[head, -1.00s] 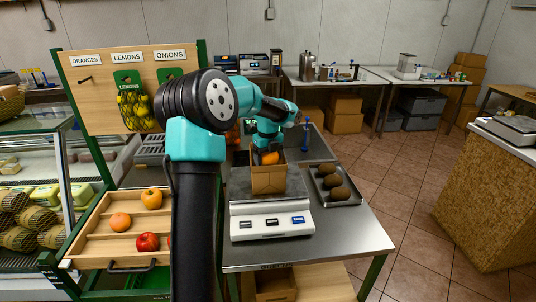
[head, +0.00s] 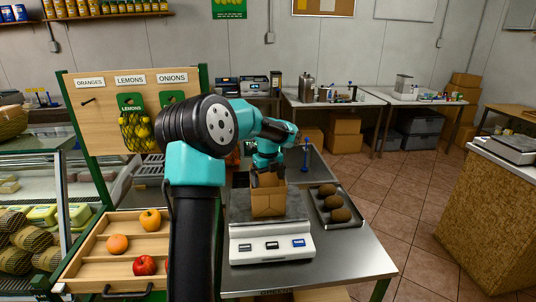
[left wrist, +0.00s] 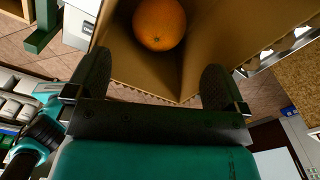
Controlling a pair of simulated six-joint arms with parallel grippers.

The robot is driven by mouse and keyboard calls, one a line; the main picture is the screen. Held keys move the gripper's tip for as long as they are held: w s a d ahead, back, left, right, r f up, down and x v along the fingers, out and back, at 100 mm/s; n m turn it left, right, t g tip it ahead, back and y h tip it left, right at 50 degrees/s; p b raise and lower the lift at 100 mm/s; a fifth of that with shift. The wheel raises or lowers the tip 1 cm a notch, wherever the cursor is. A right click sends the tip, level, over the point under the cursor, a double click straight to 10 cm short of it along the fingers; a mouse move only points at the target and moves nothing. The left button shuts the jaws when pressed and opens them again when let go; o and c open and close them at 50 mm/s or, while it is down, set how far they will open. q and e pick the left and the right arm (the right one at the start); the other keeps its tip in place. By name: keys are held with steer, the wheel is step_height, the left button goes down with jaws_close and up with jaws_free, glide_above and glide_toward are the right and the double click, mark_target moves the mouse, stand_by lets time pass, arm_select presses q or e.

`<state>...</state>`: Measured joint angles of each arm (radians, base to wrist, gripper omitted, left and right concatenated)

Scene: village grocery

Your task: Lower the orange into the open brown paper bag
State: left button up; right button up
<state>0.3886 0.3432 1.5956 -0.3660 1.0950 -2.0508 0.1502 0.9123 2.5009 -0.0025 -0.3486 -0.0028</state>
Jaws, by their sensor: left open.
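The open brown paper bag (head: 268,204) stands upright on the scale. In the left wrist view, the orange (left wrist: 159,24) lies inside the bag (left wrist: 125,62), apart from my fingers. My left gripper (head: 268,181) is at the bag's mouth in the head view. In the left wrist view its two fingers (left wrist: 155,84) are spread with nothing between them. The orange is hidden by the bag in the head view. My right gripper does not show.
The scale (head: 271,243) sits on a metal counter (head: 345,262). A tray (head: 350,219) of brown round fruit stands right of the bag. A wooden drawer (head: 92,272) at the left holds another orange (head: 117,244), a red apple (head: 144,266) and a yellow-orange fruit (head: 150,220).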

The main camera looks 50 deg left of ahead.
arm_select(q)
step_height(320, 180, up, 17)
steer(key=shift+f, duration=0.15)
steer(key=shift+f, duration=0.1)
stand_by(1.1)
